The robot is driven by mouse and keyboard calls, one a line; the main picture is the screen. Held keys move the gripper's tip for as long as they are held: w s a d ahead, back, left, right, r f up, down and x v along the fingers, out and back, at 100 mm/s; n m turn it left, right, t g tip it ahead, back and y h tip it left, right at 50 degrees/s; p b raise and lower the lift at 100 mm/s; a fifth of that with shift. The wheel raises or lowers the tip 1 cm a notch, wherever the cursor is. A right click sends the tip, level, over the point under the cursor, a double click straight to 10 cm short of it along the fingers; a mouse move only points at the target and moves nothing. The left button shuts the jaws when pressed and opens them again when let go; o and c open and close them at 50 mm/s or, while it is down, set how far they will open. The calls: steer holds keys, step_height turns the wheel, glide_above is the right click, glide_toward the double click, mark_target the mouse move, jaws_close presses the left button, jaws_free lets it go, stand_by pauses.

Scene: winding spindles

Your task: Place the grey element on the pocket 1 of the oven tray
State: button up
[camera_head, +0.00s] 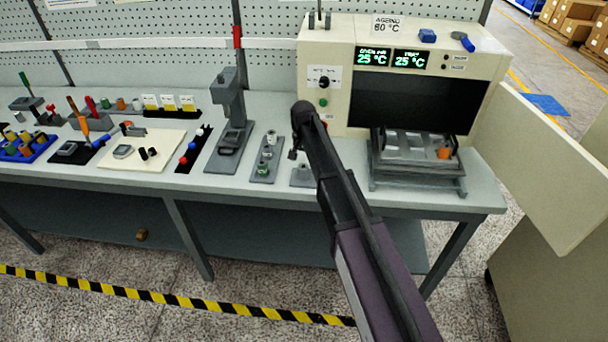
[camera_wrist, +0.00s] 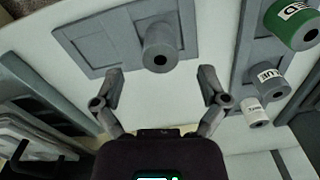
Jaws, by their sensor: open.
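A grey cylindrical element (camera_wrist: 160,52) with a dark hole stands on a grey base plate (camera_wrist: 98,40) in the wrist view. In the head view that base plate (camera_head: 303,180) is on the table left of the oven, partly hidden by my arm. My gripper (camera_wrist: 160,88) is open and empty, its two fingers spread either side of the grey element's line but short of it. In the head view my gripper (camera_head: 296,152) hangs over that spot. The oven tray (camera_head: 415,185) sits before the open oven, with an orange piece (camera_head: 444,152) at its right. Pocket numbers are unreadable.
A rack (camera_head: 265,170) with several labelled cylinders stands left of my gripper; its green cylinder (camera_wrist: 290,25) shows in the wrist view. A grey press (camera_head: 231,130) is further left. The oven (camera_head: 340,90) rises behind, its door (camera_head: 540,165) open to the right.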

mark_target(304, 166)
steer(key=shift+f, duration=0.1)
steer(key=shift+w+f+b, duration=0.15)
steer(key=shift+f+b, duration=1.15)
steer(key=shift+w+f+b, duration=0.1)
steer(key=shift+f+b, duration=1.15)
steer(key=shift+b, duration=0.05)
jaws_close()
steer(key=shift+r, duration=0.2)
step_height(304, 166, up, 4)
steer(key=p, duration=0.3)
steer(key=shift+f+p, duration=0.25)
steer(key=shift+p, duration=0.15)
steer(key=s+d, duration=0.2)
steer(key=s, duration=0.5)
steer(key=s+d+r+p, duration=0.1)
steer(key=s+d, duration=0.1)
steer(key=s, duration=0.6)
steer(key=shift+s+d, duration=0.2)
steer(key=shift+d, duration=0.05)
steer(key=shift+r, duration=0.1)
